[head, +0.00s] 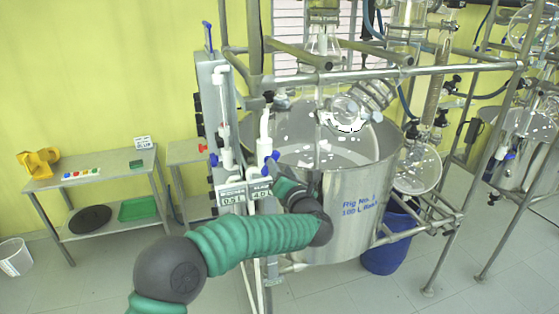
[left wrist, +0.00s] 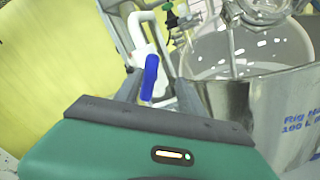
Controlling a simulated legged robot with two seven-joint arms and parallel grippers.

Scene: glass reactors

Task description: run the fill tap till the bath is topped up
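The bath (head: 350,205) is a large open steel vessel marked "100 L", with glassware above it; its wall also shows in the left wrist view (left wrist: 285,115). A white pipe with a blue-handled tap (head: 270,160) stands at its left rim. In the left wrist view the blue handle (left wrist: 150,77) lies between the fingers of my left gripper (left wrist: 162,85). Gaps show beside the handle, so the gripper looks open around it. In the head view my left gripper (head: 274,170) is at this tap, partly hidden by my arm. My right gripper is not in view.
Two small displays (head: 231,197) seem to read 0.5 L and 4.0 L. Metal frame bars (head: 400,73) cross above the bath. A side table (head: 95,170) stands at left.

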